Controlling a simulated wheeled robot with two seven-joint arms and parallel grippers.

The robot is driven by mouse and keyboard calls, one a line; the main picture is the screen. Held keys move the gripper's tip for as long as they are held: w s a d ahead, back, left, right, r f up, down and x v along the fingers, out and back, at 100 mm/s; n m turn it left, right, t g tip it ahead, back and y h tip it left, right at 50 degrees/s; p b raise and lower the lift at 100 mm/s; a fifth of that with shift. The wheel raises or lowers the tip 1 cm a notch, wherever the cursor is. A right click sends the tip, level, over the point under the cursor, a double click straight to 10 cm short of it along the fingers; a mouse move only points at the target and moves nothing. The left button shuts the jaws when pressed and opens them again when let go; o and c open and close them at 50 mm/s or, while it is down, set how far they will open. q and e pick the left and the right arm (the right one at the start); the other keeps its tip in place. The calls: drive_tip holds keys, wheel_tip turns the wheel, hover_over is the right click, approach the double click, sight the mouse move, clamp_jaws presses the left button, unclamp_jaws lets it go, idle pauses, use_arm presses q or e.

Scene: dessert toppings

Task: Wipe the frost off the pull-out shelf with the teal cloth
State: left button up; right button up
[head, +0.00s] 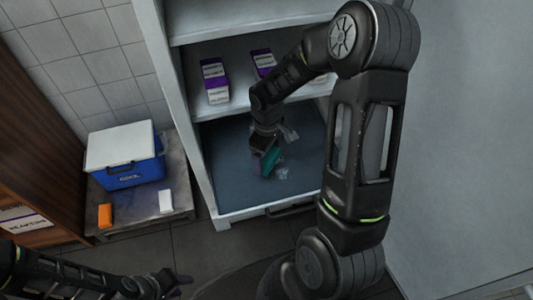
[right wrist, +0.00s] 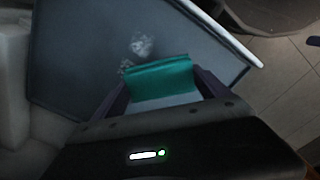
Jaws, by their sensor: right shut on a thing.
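The teal cloth (head: 271,160) is held in my right gripper (head: 262,150), low over the pull-out shelf (head: 225,180). In the right wrist view the cloth (right wrist: 160,79) spans between the two fingers of my right gripper (right wrist: 160,90). I cannot tell whether the cloth touches the shelf. Whitish frost (head: 283,174) shows on the dark shelf beside the cloth; in the right wrist view a frost patch (right wrist: 142,44) lies just beyond the cloth. More frost shows behind the gripper in the head view. My left gripper (head: 170,283) is at the bottom left, away from the shelf; its fingers are too small to judge.
White and purple boxes (head: 214,82) stand on the shelf above. The cabinet's side walls flank the pull-out shelf.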

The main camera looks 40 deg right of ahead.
sight(288, 169)
drive_tip(key=shift+f+b, duration=2.25)
drive_tip(key=shift+f, duration=0.65)
drive_tip(key=shift+f+b, duration=0.75)
drive_tip(key=shift+f, duration=0.25)
drive_tip(key=shift+s+d+r+p, duration=0.1)
drive_tip(key=shift+s+d+p, duration=0.2)
drive_tip(key=shift+d, duration=0.45)
drive_tip(key=shift+s+d+r+p, duration=0.1)
drive_tip(key=shift+s+d+p, duration=0.15)
drive_tip(key=shift+d, duration=0.7)
drive_tip(key=shift+s, duration=0.1)
drive_tip(key=shift+s+d+f+p, duration=0.1)
drive_tip(key=shift+s+d+p, duration=0.2)
drive_tip(key=shift+d, duration=0.55)
drive_tip(key=shift+s+d+f+p, duration=0.15)
drive_tip(key=shift+s+d, duration=0.1)
drive_tip(key=shift+d, duration=0.6)
